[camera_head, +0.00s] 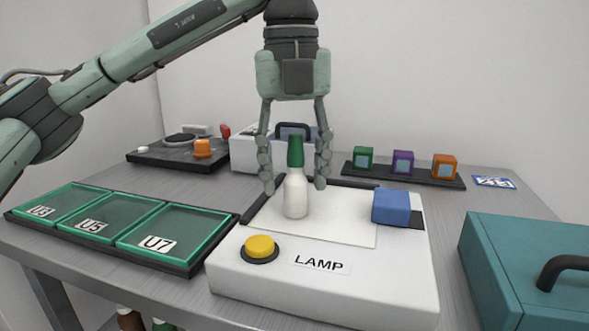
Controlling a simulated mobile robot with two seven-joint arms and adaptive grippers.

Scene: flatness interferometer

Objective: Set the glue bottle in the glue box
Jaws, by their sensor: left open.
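The glue bottle (296,195), white with a green cap, stands upright on the pale top plate of the white lamp unit (325,285). My left gripper (293,186) points down over the bottle from above, open, with one finger on each side of it. The fingers look apart from the bottle. I cannot tell for sure which thing is the glue box; a teal box (530,270) with a dark handle, lid closed, stands at the right edge, partly cut off. My right gripper is not in view.
The lamp unit carries a yellow button (260,248) and a blue block (392,207). A tray with green panels (118,225) lies at left. A dark device (177,152), a white case (243,152) and a rack of coloured cubes (403,174) stand behind.

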